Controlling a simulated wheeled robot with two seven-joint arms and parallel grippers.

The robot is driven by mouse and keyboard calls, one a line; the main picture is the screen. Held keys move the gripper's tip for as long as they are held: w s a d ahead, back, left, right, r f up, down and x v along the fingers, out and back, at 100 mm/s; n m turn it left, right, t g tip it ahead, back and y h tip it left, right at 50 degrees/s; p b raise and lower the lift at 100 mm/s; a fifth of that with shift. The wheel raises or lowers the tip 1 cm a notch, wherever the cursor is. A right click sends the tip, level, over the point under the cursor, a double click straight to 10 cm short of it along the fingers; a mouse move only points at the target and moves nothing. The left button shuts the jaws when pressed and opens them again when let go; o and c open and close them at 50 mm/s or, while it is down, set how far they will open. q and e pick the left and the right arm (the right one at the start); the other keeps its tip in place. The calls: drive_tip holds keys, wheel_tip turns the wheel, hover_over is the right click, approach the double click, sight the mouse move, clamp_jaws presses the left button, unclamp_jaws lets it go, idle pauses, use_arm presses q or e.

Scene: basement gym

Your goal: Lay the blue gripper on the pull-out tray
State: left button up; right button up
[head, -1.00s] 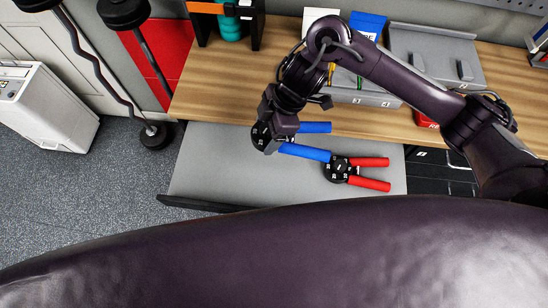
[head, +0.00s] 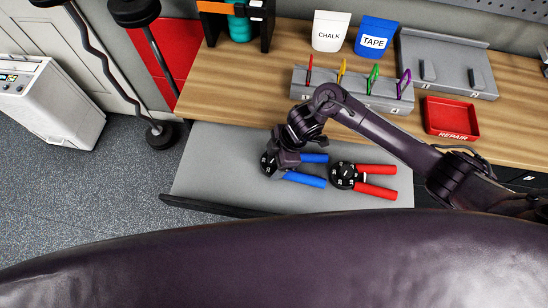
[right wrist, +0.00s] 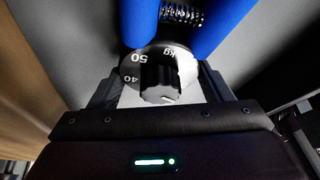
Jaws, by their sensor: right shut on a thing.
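The blue gripper is a hand exerciser with a black dial (right wrist: 132,68) and two blue handles (head: 306,180). It is over the left-middle part of the grey pull-out tray (head: 215,160), handles pointing right, low at or just above the surface; I cannot tell whether it touches. My right gripper (head: 276,166) is shut on its dial end from above and partly hides it. In the right wrist view the fingers (right wrist: 160,88) stand on both sides of the dial, with the blue handles beyond. My left gripper is not in view.
A red hand gripper (head: 345,175) lies on the tray just right of the blue one. The wooden bench (head: 235,80) behind carries a grey slotted holder (head: 345,97), a red repair bin (head: 452,118), and chalk (head: 330,32) and tape (head: 375,37) pouches. The tray's left part is bare.

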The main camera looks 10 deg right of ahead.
drive_tip(key=shift+f, duration=0.1)
drive_tip(key=o, duration=1.1)
drive_tip(key=shift+c, duration=0.2)
drive_tip(key=v, duration=1.2)
drive_tip(key=shift+s, duration=0.1)
